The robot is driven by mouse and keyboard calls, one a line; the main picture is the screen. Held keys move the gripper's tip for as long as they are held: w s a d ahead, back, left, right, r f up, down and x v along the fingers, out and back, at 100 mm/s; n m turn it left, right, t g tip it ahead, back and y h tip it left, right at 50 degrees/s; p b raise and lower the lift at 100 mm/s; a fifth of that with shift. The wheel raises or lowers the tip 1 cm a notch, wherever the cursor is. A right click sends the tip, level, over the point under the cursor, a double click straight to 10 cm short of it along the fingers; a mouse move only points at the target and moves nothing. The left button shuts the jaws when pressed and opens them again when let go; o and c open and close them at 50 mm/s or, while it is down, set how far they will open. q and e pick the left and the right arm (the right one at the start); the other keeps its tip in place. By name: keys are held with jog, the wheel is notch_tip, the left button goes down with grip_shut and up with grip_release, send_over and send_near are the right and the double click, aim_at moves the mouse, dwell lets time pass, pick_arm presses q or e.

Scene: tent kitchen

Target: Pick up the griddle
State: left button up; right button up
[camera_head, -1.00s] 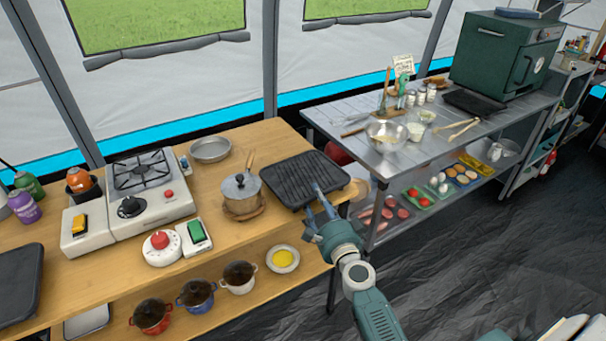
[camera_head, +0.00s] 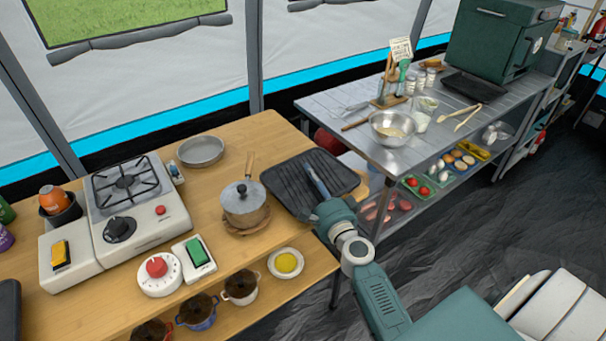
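The griddle (camera_head: 288,184) is a black, ridged, rectangular pan lying flat at the right end of the wooden table. My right gripper (camera_head: 316,180) reaches over its front right part from below right. A grey-blue finger shows above the ridged surface; the other finger cannot be made out separately. I cannot tell whether the gripper touches the griddle or how wide its fingers are. My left gripper is not in view.
A lidded pot (camera_head: 243,205) stands close left of the griddle on the wooden table (camera_head: 110,288). A camp stove (camera_head: 135,200) is farther left. A metal table (camera_head: 345,103) with a bowl (camera_head: 391,127) stands behind right.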

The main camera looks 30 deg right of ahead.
jog(key=shift+s+r, duration=0.15)
jog(key=shift+s, duration=0.2)
jog(key=shift+s+d+r, duration=0.1)
jog(key=shift+s+r, duration=0.1)
jog(key=shift+s, duration=0.05)
jog(key=shift+c, duration=1.2)
jog(key=c, duration=0.5)
jog(key=shift+w+f, duration=0.15)
grip_shut()
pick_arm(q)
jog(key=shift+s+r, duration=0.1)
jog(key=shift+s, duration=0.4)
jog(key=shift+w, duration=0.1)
pick_arm(e)
jog(key=shift+r, duration=0.2)
